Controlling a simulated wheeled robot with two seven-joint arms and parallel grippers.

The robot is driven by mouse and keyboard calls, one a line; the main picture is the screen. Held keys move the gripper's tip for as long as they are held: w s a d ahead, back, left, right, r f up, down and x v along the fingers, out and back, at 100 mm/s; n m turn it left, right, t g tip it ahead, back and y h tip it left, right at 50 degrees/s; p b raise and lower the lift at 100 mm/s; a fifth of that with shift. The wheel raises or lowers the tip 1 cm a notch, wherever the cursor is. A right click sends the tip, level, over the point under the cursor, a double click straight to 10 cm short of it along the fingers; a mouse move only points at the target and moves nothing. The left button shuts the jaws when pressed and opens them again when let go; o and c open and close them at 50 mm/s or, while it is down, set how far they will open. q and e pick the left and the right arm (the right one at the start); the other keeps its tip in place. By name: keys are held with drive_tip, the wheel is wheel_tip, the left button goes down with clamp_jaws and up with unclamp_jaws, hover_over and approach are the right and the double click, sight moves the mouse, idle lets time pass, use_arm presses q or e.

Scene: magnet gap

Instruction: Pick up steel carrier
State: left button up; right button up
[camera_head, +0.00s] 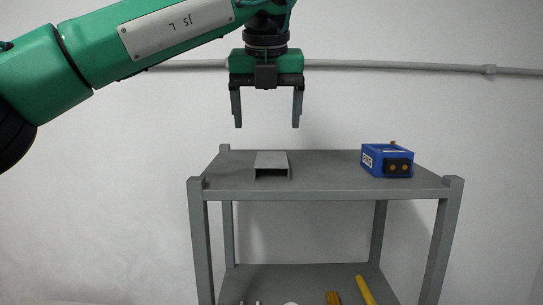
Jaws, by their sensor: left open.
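The steel carrier (272,160) looks like a small grey, open-ended channel. It rests on the left part of the grey shelf unit's top (325,182), with its dark open end facing me. My left gripper (267,122) hangs above the carrier with its fingers pointing down. Its two fingers are spread apart with nothing between them, and a clear gap shows between the fingertips and the carrier. My right gripper is not in this view.
Raised posts (453,183) mark the corners. Yellow-handled items (364,290) lie on the lower shelf. The top between carrier and box is clear.

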sight(272, 159)
use_arm(q)
drive_tip(key=x, duration=0.3)
drive_tip(key=shift+w+r, duration=0.1)
drive_tip(key=shift+w, duration=0.2)
drive_tip(key=shift+s+d+p, duration=0.1)
drive_tip(key=shift+p, duration=0.4)
drive_tip(key=shift+s+d+f+p, duration=0.1)
drive_tip(key=shift+s+f+p, duration=0.05)
drive_tip(key=shift+f+p, duration=0.25)
drive_tip(key=p+x, duration=0.2)
drive_tip(key=x, duration=0.2)
drive_tip(key=shift+s+d+f, duration=0.15)
drive_tip(key=shift+f, duration=0.15)
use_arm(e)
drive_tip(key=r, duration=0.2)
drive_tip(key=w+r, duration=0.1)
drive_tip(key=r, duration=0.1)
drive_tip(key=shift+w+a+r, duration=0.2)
use_arm(q)
drive_tip(key=shift+s, duration=0.1)
drive_tip(key=shift+c, duration=1.3)
drive_tip(key=c, duration=0.9)
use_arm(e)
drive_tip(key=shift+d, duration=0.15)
